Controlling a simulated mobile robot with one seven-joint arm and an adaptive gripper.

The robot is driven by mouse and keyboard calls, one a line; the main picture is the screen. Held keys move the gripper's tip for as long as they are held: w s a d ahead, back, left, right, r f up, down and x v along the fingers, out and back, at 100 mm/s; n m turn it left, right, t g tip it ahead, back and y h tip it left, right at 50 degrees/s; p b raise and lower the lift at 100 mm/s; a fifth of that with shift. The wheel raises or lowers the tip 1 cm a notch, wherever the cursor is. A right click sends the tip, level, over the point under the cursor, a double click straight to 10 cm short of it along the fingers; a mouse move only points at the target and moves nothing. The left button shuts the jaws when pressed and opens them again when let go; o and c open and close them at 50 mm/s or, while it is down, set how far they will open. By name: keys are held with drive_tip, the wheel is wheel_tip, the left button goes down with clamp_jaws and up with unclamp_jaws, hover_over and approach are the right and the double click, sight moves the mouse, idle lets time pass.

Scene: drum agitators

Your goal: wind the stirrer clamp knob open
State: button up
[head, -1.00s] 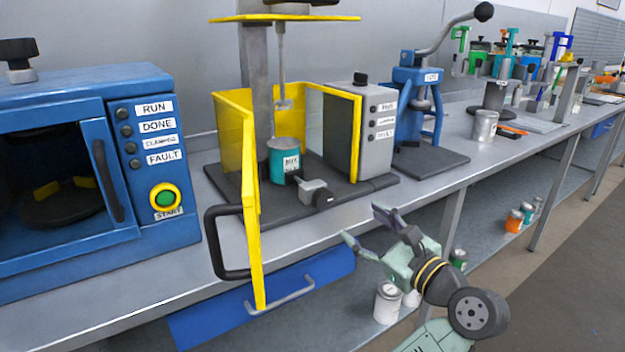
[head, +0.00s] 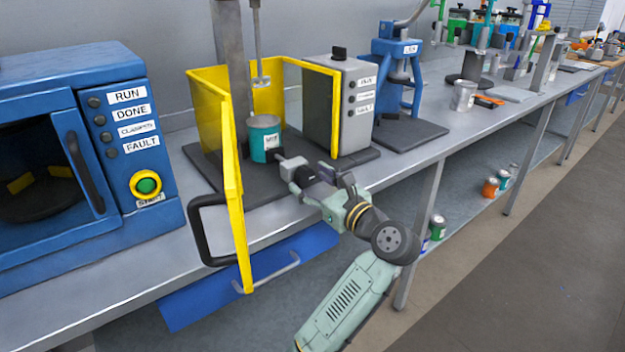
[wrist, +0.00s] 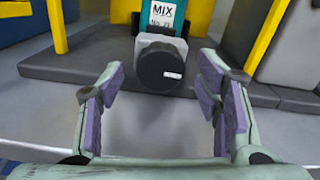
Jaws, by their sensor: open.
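The stirrer clamp knob (wrist: 160,67) is round and black with a small white mark at its right side. It sits on the front of a grey clamp block (wrist: 163,42), in front of the teal MIX can (wrist: 161,17). In the head view the can (head: 264,138) stands under the stirrer shaft (head: 258,45), and my gripper largely hides the knob. My gripper (wrist: 161,102) is open, its purple-padded fingers either side of and short of the knob in the wrist view. In the head view the gripper (head: 318,180) reaches the clamp from the front right.
The yellow guard door (head: 232,180) stands open to the left, its black handle (head: 205,230) jutting forward. The grey control box (head: 345,105) is right of the can. A blue oven (head: 80,160) stands left and a blue lever press (head: 398,85) right. The bench front edge lies below the gripper.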

drive_tip(key=c, duration=1.2)
drive_tip(key=shift+o, duration=0.2)
drive_tip(key=shift+f+n, duration=0.1)
drive_tip(key=shift+n, duration=0.2)
drive_tip(key=n, duration=0.4)
drive_tip(key=shift+n+b, duration=0.3)
drive_tip(key=n, duration=0.5)
drive_tip(key=shift+b, duration=0.35)
drive_tip(key=shift+n, duration=0.4)
drive_tip(key=o, duration=1.2)
drive_tip(key=shift+c, duration=0.2)
